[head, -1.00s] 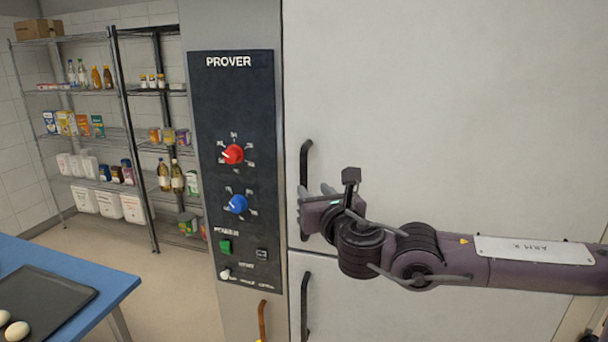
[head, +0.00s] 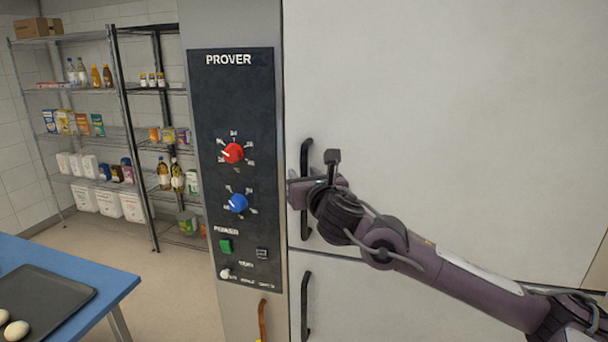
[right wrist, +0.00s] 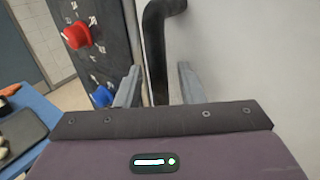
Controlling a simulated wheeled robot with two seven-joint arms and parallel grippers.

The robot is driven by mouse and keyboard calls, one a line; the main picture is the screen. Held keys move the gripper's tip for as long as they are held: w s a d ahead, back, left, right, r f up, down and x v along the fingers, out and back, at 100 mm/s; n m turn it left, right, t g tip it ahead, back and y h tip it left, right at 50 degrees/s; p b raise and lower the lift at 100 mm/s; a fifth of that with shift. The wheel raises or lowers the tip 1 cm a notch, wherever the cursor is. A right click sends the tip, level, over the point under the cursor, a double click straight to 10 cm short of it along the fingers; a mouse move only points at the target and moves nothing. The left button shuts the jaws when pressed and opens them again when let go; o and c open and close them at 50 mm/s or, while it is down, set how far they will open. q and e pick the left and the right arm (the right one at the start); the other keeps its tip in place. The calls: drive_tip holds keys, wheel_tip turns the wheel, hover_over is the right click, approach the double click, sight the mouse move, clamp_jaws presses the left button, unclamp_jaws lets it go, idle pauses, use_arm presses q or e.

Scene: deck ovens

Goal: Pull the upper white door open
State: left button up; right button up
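The upper white door (head: 450,120) of the prover is shut flush in its frame. Its dark vertical bar handle (head: 306,158) is at the door's left edge. My right gripper (head: 295,192) is at the lower half of this handle, and its hand hides part of the bar. In the right wrist view its two fingers (right wrist: 159,88) stand apart, with the handle (right wrist: 154,50) between them. I see a gap on both sides of the bar, so the gripper is open. My left gripper is not in view.
The control panel (head: 234,110) with red and blue knobs is left of the handle. A lower white door (head: 390,315) with its own handle (head: 306,305) is below. A blue table (head: 115,280) with a dark tray (head: 60,298) is at lower left. Shelves (head: 90,130) stand behind.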

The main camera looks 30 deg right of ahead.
drive_tip(key=shift+w, duration=0.25)
clamp_jaws()
